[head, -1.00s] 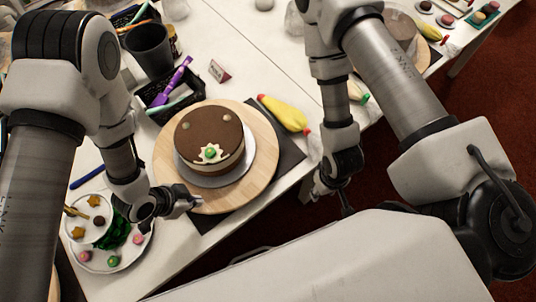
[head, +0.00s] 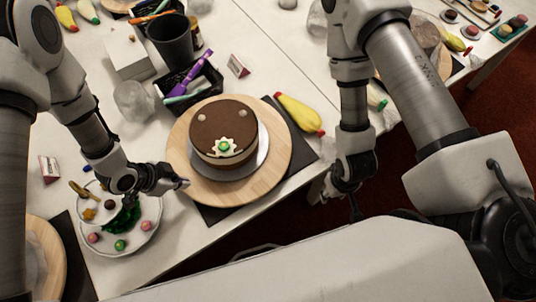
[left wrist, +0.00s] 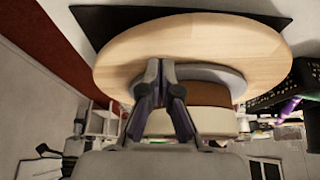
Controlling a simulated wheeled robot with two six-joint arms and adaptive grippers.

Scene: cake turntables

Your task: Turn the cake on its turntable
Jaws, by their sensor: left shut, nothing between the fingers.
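A round chocolate cake (head: 222,120) with a brown top, cream side and a green-centred star decoration stands upright on a silver board (head: 262,160). The board sits on a round wooden turntable (head: 279,150). My left gripper (head: 184,184) is shut and empty at the turntable's near-left rim, beside the cake. In the left wrist view its fingertips (left wrist: 160,68) overlap the turntable (left wrist: 200,40), with the cake's pale side (left wrist: 210,118) beyond; I cannot tell if they touch the rim. My right gripper (head: 354,208) hangs at the table's front edge, away from the cake; its fingers are unclear.
A plate (head: 145,235) with small sweets stands under my left forearm. A black basket (head: 190,90) and dark cup (head: 170,40) are behind the turntable. A yellow piping bag (head: 300,113) lies right of it. A dark mat (head: 305,155) lies beneath the turntable.

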